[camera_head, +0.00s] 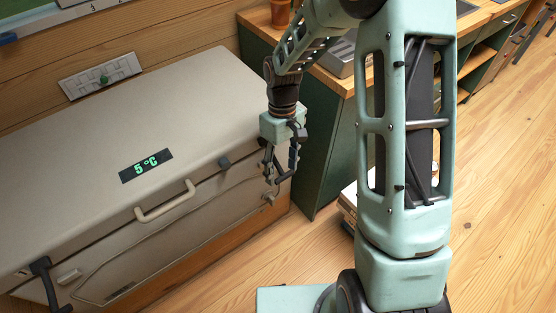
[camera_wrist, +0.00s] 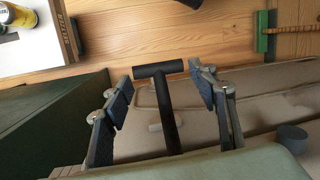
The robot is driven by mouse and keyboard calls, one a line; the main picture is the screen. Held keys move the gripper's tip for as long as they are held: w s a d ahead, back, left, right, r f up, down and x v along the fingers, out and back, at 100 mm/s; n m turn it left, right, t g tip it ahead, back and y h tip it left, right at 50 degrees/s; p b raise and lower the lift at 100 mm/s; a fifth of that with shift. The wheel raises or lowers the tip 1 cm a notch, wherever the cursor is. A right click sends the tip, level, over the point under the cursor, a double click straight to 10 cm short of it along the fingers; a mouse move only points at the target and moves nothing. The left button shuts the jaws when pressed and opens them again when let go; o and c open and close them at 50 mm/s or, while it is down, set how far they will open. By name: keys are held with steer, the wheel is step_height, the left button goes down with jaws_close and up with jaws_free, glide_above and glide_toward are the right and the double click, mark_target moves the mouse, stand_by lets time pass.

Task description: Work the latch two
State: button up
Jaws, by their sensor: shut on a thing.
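The latch (camera_wrist: 171,112) is a dark T-shaped handle in the wrist view, its crossbar toward the top and its stem running down toward the chest. Another dark latch (camera_head: 42,268) is on the chest's left front. The chest's lid looks down.
A green cabinet (camera_head: 318,150) stands close right of my gripper. Bare wooden floor (camera_head: 500,220) lies to the right.

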steer(key=p, duration=0.1)
steer(key=r+g+h, duration=0.1)
steer(key=s+r+g+p, duration=0.1)
steer(key=shift+d+r+h+p, duration=0.15)
steer(key=shift+d+h+p, duration=0.1)
steer(key=shift+h+p, duration=0.1)
steer(key=shift+s+d+r+g+h+p, duration=0.1)
steer(key=shift+r+g+h+p, duration=0.3)
steer(key=shift+g, duration=0.2)
steer(key=shift+s+d+r+g+h+p, duration=0.1)
steer(key=shift+r+g+h+p, duration=0.15)
steer(key=shift+r+g+p, duration=0.3)
steer(key=shift+r+p, duration=0.3)
steer(key=shift+r, duration=0.8)
steer(key=shift+c, duration=0.2)
steer(key=o, duration=1.7)
steer(key=v, duration=1.2)
